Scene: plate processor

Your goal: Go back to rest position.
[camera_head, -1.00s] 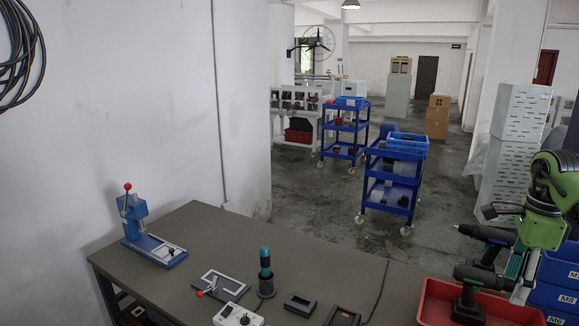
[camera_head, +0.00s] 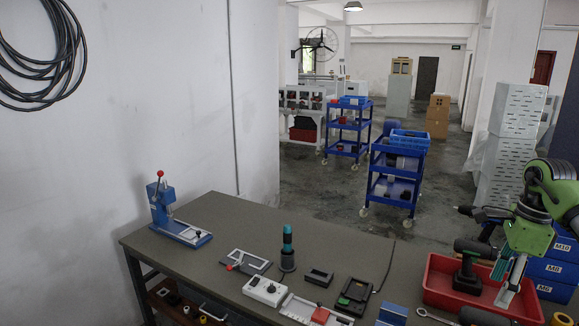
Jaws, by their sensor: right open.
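My right gripper (camera_head: 506,279) is at the right of the head view, on its green arm, with its fingers pointing down. It is open and I see nothing held between its fingers. The fingertips are over or inside the right part of the red bin (camera_head: 441,296); the exact height is hard to tell. A dark power drill (camera_head: 468,270) is in the bin, just left of the fingers. My left gripper is not in view.
The table (camera_head: 225,240) carries a blue press (camera_head: 165,208), a teal-topped tool (camera_head: 287,245), a white control box (camera_head: 265,291) and a dark charger (camera_head: 354,295). Blue bins (camera_head: 555,270) stand at right. Blue trolleys (camera_head: 393,172) stand behind on open floor.

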